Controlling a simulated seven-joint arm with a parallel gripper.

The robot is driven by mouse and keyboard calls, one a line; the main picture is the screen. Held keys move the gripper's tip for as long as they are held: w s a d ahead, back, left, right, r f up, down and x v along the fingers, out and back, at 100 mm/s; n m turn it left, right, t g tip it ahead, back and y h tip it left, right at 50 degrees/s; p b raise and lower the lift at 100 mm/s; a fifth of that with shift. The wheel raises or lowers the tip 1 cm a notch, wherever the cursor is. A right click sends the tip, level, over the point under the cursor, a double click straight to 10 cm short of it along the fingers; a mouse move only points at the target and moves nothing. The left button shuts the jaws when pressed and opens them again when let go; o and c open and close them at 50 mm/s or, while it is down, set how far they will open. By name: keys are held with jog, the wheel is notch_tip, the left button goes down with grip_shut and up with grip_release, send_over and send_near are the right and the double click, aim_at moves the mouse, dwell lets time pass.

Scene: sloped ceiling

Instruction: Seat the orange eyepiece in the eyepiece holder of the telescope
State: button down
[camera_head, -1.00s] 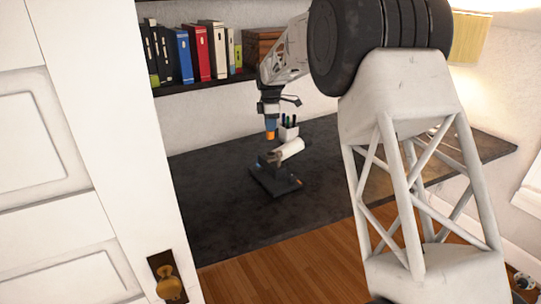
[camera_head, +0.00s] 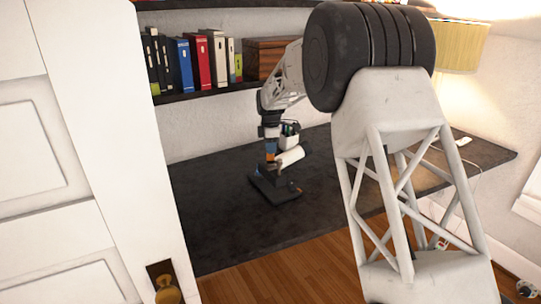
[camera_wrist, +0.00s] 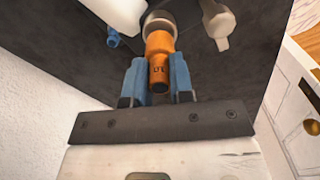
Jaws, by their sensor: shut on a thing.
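My gripper (camera_wrist: 158,64) has its two blue fingers shut on the orange eyepiece (camera_wrist: 160,45), one on each side. In the head view my gripper (camera_head: 270,148) points down over the small telescope, and a bit of the orange eyepiece (camera_head: 270,158) shows below the fingers. The telescope has a white tube (camera_head: 292,155), tilted, on a dark flat base (camera_head: 274,189). In the wrist view the eyepiece's far end meets a pale ring (camera_wrist: 152,17), which looks like the eyepiece holder. How deep it sits cannot be told.
The telescope stands on a dark desk (camera_head: 215,205) with clear room around it. A shelf of binders (camera_head: 202,60) hangs at the back wall. A white door (camera_head: 80,150) with a brass knob fills the left.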

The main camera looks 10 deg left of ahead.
jog(key=shift+f, duration=1.75)
jog(key=shift+f, duration=0.15)
jog(key=c, duration=1)
grip_release()
notch_tip(320, 180, up, 12)
jog(key=shift+r, duration=0.1)
